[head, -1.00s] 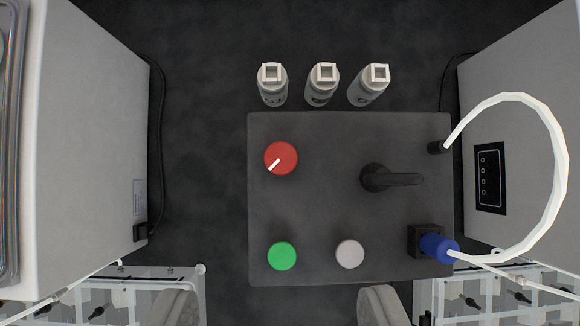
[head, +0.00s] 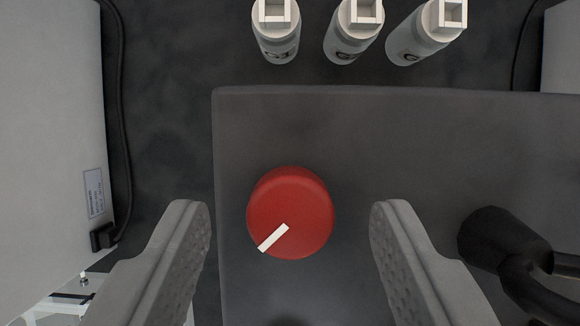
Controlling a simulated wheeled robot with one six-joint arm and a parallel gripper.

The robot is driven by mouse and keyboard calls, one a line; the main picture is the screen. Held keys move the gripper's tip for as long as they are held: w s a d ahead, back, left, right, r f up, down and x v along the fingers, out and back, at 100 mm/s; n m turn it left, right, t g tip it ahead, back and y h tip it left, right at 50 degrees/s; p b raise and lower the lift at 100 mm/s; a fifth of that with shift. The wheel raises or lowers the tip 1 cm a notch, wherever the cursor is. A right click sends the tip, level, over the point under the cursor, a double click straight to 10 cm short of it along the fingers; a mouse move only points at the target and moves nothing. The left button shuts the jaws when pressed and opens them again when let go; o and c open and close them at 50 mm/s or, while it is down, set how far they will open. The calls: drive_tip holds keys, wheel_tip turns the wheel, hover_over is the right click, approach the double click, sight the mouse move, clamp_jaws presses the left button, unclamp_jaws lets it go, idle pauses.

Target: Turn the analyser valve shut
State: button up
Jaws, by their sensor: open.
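A red round knob (head: 290,205) with a white pointer mark sits on the dark grey panel box (head: 350,130). The mark points to the lower left. A black lever handle (head: 490,238) stands on the same panel at the right, partly cut off by the frame edge. No label shows which one is the analyser valve. My gripper (head: 290,222) is open and empty. Its two fingers are at the left and right of the red knob in the picture, with a gap on each side. Neither finger visibly touches the knob.
Several white-capped bottles, including the middle one (head: 350,35), stand behind the panel's back edge. A pale cabinet (head: 45,130) with a black cable (head: 122,110) is at the left. The dark surface between cabinet and panel is clear.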

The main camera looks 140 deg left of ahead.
drive_tip(key=shift+w+d+f, duration=0.15)
drive_tip(key=shift+w+f, duration=0.05)
drive_tip(key=shift+f, duration=0.4)
drive_tip(key=c, duration=1)
